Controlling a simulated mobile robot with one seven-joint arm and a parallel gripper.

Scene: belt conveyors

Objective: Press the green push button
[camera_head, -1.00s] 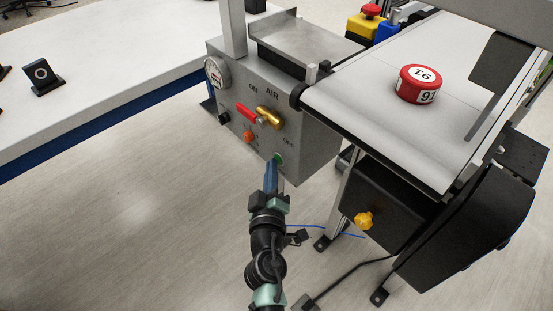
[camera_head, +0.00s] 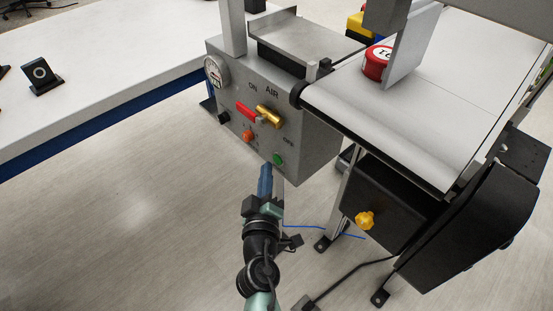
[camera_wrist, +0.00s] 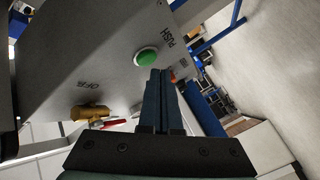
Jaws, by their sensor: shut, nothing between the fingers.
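In the wrist view the fingertips (camera_wrist: 160,72) lie just below the button's edge. I cannot tell how large the gap is.
The box also carries a red-handled brass valve (camera_head: 268,116), an orange button (camera_head: 248,136), a black knob (camera_head: 223,118) and a gauge (camera_head: 216,70). A conveyor (camera_head: 395,120) with a red puck (camera_head: 377,66) stands at right. Floor is free at left.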

